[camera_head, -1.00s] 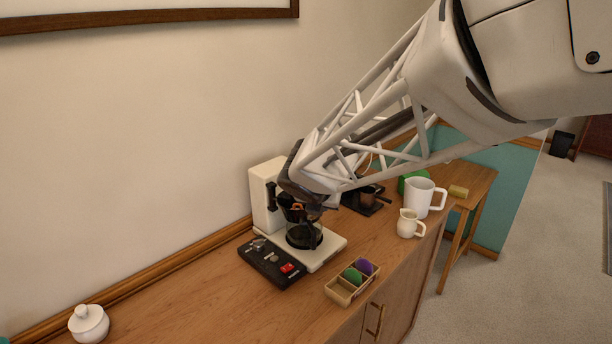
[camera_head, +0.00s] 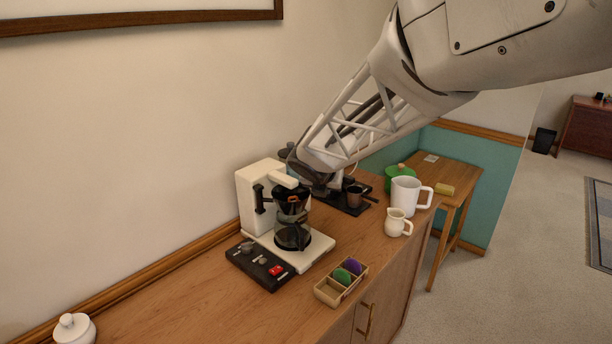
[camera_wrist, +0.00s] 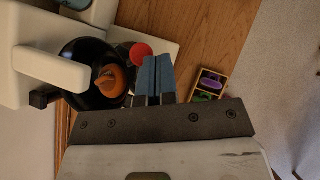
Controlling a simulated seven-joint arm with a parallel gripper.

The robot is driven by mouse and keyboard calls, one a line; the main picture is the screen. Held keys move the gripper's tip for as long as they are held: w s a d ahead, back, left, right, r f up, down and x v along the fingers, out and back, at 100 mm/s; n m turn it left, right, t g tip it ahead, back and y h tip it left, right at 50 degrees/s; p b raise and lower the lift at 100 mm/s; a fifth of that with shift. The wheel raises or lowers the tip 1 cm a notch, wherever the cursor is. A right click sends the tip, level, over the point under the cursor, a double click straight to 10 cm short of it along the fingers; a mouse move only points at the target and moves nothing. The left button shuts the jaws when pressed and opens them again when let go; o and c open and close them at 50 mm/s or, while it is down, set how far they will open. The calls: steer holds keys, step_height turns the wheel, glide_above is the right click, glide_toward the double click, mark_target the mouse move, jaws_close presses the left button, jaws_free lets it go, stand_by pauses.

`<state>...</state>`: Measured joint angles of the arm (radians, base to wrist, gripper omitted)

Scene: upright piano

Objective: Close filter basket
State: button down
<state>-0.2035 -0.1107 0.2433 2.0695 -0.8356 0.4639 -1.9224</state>
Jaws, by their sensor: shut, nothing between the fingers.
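The white coffee maker (camera_head: 258,196) stands on the wooden cabinet against the wall. Its black filter basket (camera_head: 290,204) is above the glass carafe (camera_head: 292,238). In the wrist view the round basket (camera_wrist: 84,92) sticks out beside the white top arm (camera_wrist: 50,66), its top uncovered, with an orange-brown piece (camera_wrist: 111,80) inside. A black handle projects from the basket's side. My gripper (camera_wrist: 156,62) is shut and empty, its blue fingers just right of the basket in the wrist view. In the head view it is behind and right of the basket; its fingertips are hard to make out.
A black switch panel (camera_head: 260,264) with a red switch lies before the machine. A wooden tray (camera_head: 330,290) with coloured pods, a cream jug (camera_head: 398,223) and a white pitcher (camera_head: 405,194) stand to the right. A dark stand (camera_head: 345,202) is behind my gripper.

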steer(key=shift+w+d, duration=0.25)
steer(key=shift+w, duration=0.7)
steer(key=shift+s, duration=0.1)
steer(key=s+d+r, duration=0.3)
steer(key=s+r, duration=0.5)
steer(key=s, duration=0.1)
steer(key=shift+s+r, duration=0.25)
stand_by(0.4)
steer(key=shift+d, duration=0.15)
steer(key=s+d+f+m+g+y, duration=0.1)
steer(key=s+f+m, duration=0.1)
steer(key=s+m, duration=0.8)
steer(key=s+d+f+m+g+y, duration=0.1)
steer(key=s+d+f+m+g, duration=0.1)
steer(key=s+m, duration=0.8)
steer(key=s+d+f+m+g, duration=0.1)
steer(key=s+f+m+g, duration=0.1)
steer(key=s+m, duration=0.9)
steer(key=shift+d+f+m+y, duration=0.35)
steer(key=shift+f+m+y, duration=0.1)
steer(key=shift+m, duration=0.15)
